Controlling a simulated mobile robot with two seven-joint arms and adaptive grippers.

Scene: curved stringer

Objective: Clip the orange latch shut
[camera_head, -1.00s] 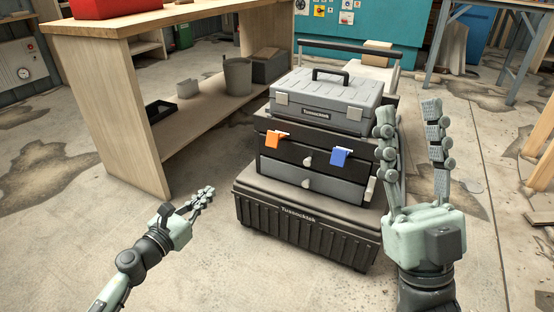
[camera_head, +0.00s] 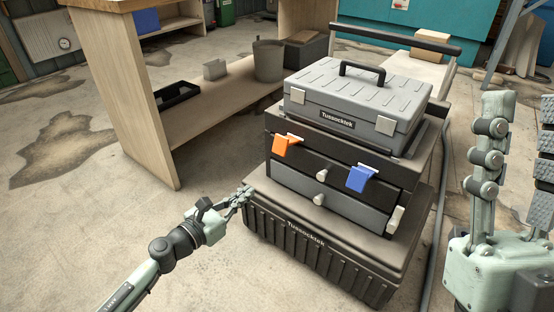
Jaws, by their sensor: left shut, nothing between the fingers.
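The orange latch (camera_head: 285,145) is on the upper left of the black and grey drawer unit (camera_head: 322,152), hanging from a white hinge strip and sticking outward at a tilt. A similar blue latch (camera_head: 361,179) is to its right. My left gripper (camera_head: 243,194) is shut and empty, low at the left corner of the stack, below and left of the orange latch. It looks close to the bottom case; I cannot tell whether it touches. My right gripper (camera_head: 524,108) is raised at the right edge, fingers apart and empty, partly cut off by the frame.
A grey toolbox (camera_head: 352,98) with a black handle tops the stack, and a ribbed dark case (camera_head: 310,240) is at its base. A wooden workbench (camera_head: 125,90) stands behind left. A cart handle (camera_head: 410,38) rises behind. The floor in front left is clear.

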